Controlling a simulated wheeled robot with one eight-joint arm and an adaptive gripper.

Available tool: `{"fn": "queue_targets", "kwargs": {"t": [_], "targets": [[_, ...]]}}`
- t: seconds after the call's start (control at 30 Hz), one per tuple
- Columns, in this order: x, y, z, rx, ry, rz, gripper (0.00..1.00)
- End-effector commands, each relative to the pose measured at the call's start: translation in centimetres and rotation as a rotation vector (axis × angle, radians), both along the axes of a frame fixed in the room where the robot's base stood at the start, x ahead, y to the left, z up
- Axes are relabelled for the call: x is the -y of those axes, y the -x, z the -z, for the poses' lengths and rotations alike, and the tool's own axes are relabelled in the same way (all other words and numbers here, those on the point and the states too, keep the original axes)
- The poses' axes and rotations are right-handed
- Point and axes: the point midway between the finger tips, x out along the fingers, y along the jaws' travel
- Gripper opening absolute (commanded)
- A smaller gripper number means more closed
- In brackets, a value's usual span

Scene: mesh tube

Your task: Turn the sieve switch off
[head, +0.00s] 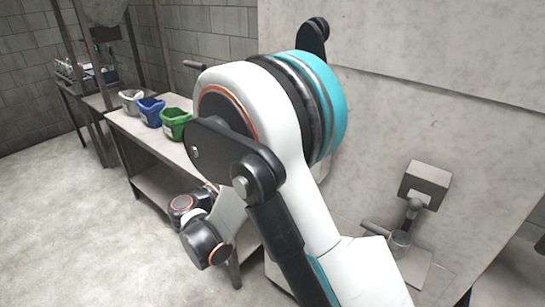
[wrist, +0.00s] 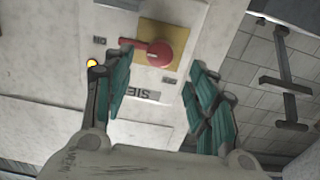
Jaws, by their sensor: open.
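The sieve switch, a red rotary knob (wrist: 160,52) with a handle reaching left, sits on a yellow plate (wrist: 178,29) on a pale panel (wrist: 142,133) in the wrist view. My gripper (wrist: 160,58) is open, with its teal fingers on either side of the knob. The left fingertip appears close to the handle's end; I cannot tell whether they touch. A partly hidden label (wrist: 145,94) lies below the knob, and small labels sit beside it. In the head view my arm hides the switch and gripper.
A yellow lamp (wrist: 92,62) glows left of the switch. In the head view, a grey bucket (head: 130,101), a blue bucket (head: 151,111) and a green bucket (head: 175,123) stand on a bench (head: 150,133) at left. Bare floor (head: 65,200) lies before it.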

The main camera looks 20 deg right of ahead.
Motion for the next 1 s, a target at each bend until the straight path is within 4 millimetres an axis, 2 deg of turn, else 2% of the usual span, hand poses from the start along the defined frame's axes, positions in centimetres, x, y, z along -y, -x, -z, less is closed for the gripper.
{"fn": "queue_targets", "kwargs": {"t": [0.03, 0.2, 0.4, 0.83, 1.0], "targets": [[1.0, -0.6, 0.2, 0.000, 0.000, 0.004, 0.53], [3.5, -2.4, 0.1, -0.001, 0.000, 0.003, 0.53], [5.4, -3.8, 0.1, -0.001, 0.000, 0.001, 0.53], [6.0, -4.4, 0.0, -0.001, 0.000, -0.001, 0.53], [6.0, -4.4, 0.0, -0.001, 0.000, -0.001, 0.14]]}}
